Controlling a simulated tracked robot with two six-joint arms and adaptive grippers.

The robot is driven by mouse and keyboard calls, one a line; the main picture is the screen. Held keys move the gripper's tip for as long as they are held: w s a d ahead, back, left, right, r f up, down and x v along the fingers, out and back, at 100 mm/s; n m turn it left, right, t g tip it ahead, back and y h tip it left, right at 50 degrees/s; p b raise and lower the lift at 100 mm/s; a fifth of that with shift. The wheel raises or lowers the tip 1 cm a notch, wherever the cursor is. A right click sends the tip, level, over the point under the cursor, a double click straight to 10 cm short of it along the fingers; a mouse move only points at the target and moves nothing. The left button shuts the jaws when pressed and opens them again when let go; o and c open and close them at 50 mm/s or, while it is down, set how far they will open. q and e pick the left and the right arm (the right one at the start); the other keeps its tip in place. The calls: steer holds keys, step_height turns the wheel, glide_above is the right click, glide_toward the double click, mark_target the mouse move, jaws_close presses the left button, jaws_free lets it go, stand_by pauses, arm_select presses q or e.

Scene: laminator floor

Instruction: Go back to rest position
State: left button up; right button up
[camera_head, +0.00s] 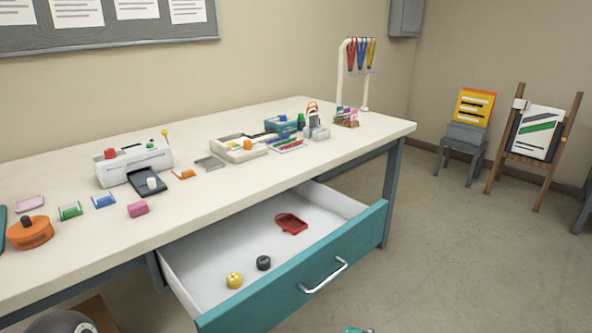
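Neither of my grippers shows clearly in the head view. A grey rounded part is cut off at the bottom left edge, and a small teal part is cut off at the bottom edge; I cannot tell what either is. The long white table (232,183) stands ahead. Its teal-fronted drawer (272,290) is pulled open. In the drawer lie a yellow round piece (234,280), a dark round piece (263,263) and a red tray-like piece (291,223), apart from each other.
On the table are a white laminator-like machine (118,168), an orange round device (30,232), a pink block (138,209) and a white tray (238,149). A rack (341,73) stands at the far end. A chair (464,145) and easel (536,140) stand right; floor between is clear.

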arm_select(q)
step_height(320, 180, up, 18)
steer(key=p, duration=1.5)
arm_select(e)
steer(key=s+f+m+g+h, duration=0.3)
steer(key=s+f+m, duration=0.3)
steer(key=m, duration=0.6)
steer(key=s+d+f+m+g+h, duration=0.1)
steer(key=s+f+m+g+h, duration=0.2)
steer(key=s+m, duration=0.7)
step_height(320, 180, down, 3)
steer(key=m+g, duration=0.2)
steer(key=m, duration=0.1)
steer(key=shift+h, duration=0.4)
